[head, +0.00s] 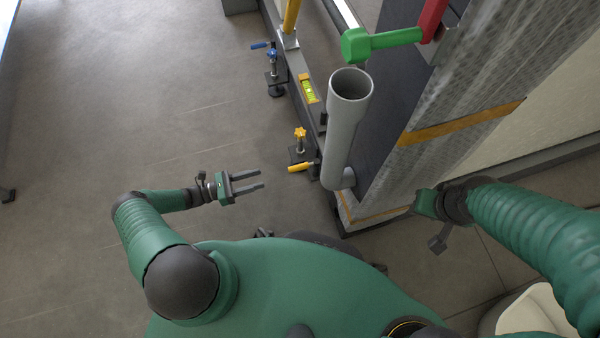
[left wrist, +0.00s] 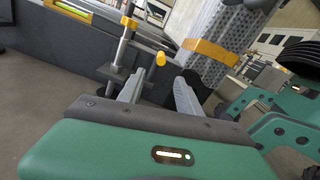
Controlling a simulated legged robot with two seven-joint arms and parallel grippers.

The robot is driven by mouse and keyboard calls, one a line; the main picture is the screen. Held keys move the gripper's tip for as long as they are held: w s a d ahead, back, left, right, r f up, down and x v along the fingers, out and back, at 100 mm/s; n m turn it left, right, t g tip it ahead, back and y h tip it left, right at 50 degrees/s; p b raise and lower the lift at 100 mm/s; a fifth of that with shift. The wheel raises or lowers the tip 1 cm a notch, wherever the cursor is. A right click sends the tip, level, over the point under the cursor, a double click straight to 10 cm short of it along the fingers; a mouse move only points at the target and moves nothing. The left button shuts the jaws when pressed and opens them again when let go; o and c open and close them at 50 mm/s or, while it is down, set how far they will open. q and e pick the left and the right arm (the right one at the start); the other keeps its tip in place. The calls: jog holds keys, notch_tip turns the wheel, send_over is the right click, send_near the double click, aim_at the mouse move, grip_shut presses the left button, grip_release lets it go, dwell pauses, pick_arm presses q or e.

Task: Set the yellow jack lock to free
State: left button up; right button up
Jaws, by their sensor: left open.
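The yellow jack has a star-shaped knob (head: 300,133) on an upright threaded rod and a yellow lock lever (head: 299,168) low at its base, pointing left. My left gripper (head: 262,179) is open and empty, a short way left of the lever's tip, fingers pointing at it. In the left wrist view the lever's round yellow end (left wrist: 160,59) shows just beyond and between the two fingers, apart from them. The yellow knob (left wrist: 130,22) stands above and to its left there. My right gripper (head: 437,240) is partly in view at the right; its jaws are unclear.
A grey pipe (head: 345,125) rises just right of the yellow jack. A blue jack (head: 272,60) stands farther back along the frame beam. A yellow spirit level (head: 309,90) sits on the beam. A green handle (head: 378,42) is above right. The floor at left is clear.

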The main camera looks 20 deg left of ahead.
pick_arm(q)
jog(key=b+x, duration=0.3)
jog(key=x, duration=1.2)
jog(key=shift+w+d+r, duration=0.1)
jog(key=shift+w+d, duration=0.25)
grip_shut()
dwell(0.4)
